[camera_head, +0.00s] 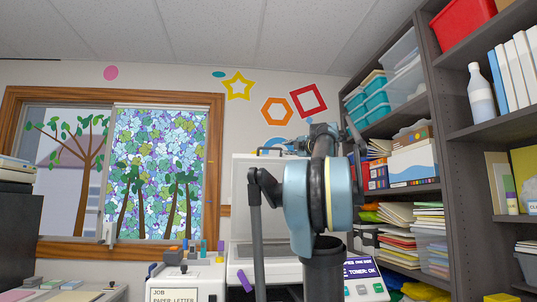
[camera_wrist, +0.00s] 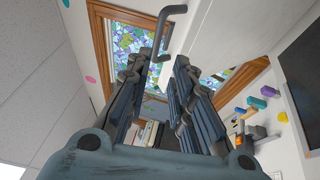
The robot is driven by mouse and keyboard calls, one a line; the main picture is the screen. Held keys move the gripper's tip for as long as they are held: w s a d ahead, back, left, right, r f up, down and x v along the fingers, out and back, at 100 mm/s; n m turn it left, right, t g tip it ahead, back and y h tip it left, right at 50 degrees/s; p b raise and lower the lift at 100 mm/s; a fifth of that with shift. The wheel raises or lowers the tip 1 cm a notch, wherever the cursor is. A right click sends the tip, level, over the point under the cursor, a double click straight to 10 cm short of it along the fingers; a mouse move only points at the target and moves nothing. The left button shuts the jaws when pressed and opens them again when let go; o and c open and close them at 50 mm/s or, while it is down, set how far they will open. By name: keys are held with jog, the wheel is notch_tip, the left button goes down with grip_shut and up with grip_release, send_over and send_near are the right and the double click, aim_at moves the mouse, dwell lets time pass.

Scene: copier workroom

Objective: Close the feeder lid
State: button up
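The feeder lid (camera_head: 241,195) stands raised, a pale panel on the copier (camera_head: 245,253), partly hidden behind my arm. In the wrist view, the handle (camera_wrist: 163,28) is a bent grey bar on the white lid (camera_wrist: 225,32). My gripper (camera_wrist: 162,68) is open, its two fingers apart with the bar's lower end near the tips. I cannot tell whether they touch it. In the head view, my gripper (camera_head: 290,146) is beside the handle at the lid's top, mostly hidden by my arm.
A tall shelf unit (camera_head: 430,115) with boxes and papers stands close on the right. A control panel (camera_head: 362,278) shows at the copier's right. Small coloured blocks (camera_head: 195,248) and a job sign (camera_head: 173,296) are at the left. A window (camera_head: 160,170) is behind.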

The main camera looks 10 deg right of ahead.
aim_at(270, 149)
jog(key=x, duration=1.7)
jog(key=shift+w+a, duration=0.1)
jog(key=shift+a, duration=0.2)
jog(key=shift+c, duration=0.2)
grip_shut()
